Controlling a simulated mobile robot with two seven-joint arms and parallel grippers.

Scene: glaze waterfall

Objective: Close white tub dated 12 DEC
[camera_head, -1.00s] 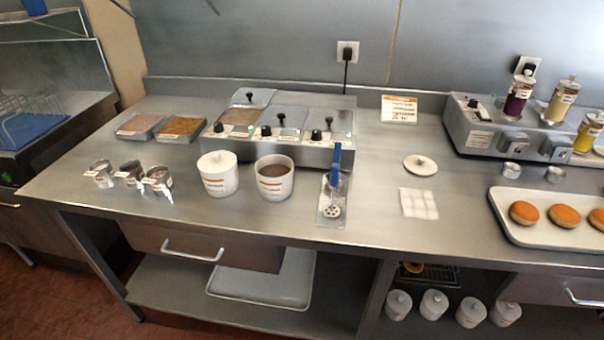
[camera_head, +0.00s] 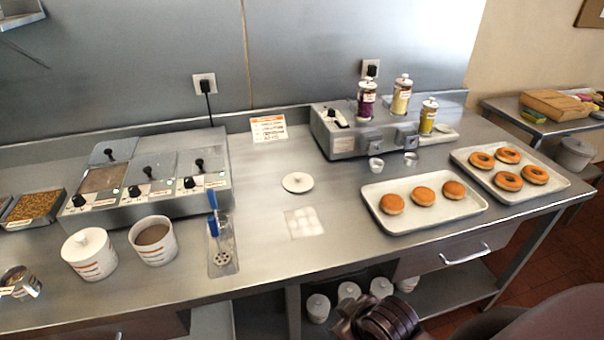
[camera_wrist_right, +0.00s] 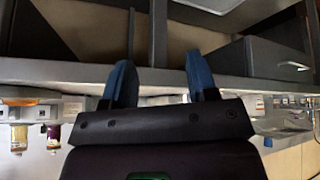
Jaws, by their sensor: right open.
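An open white tub (camera_head: 153,243) with brown contents stands on the steel counter, in front of the warmer unit. A second white tub (camera_head: 90,255) with its lid on stands just left of it. Their label dates are too small to read. A loose white lid with a knob (camera_head: 297,182) lies flat on the counter to the right, behind a white square pad. My right gripper (camera_wrist_right: 161,82) shows in the wrist view with its two blue fingers apart and nothing between them. My left gripper is out of view.
Donut trays (camera_head: 425,221) and a bottle warmer (camera_head: 345,143) occupy the right side. Several lidded white tubs (camera_head: 348,291) sit on the lower shelf. Counter around the lid is clear.

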